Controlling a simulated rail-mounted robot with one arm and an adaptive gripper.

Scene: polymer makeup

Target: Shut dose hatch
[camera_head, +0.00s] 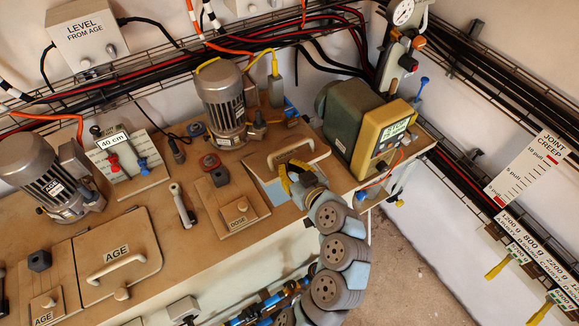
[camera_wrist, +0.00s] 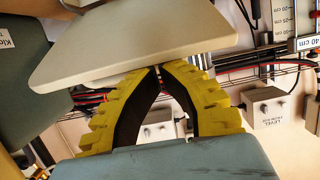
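The dose hatch (camera_head: 272,158) is a beige lid with a bar handle, at the back right of the bench. It appears raised and tilted, with a blue-grey surface below its front edge. A small plate marked DOSE (camera_head: 238,222) lies to its left. My gripper (camera_head: 291,171) is at the front right of the lid. In the wrist view, a pale panel (camera_wrist: 140,35), seemingly this lid, lies just above the yellow fingers (camera_wrist: 164,68). The fingertips are nearly together, with nothing seen between them. I cannot tell whether they touch the lid.
A grey motor (camera_head: 222,100) stands behind the hatch. A green and yellow device (camera_head: 365,125) with a display stands close to its right. The AGE hatch (camera_head: 130,270) lies flat at the left front. A dark handle (camera_head: 182,205) stands left of the DOSE plate.

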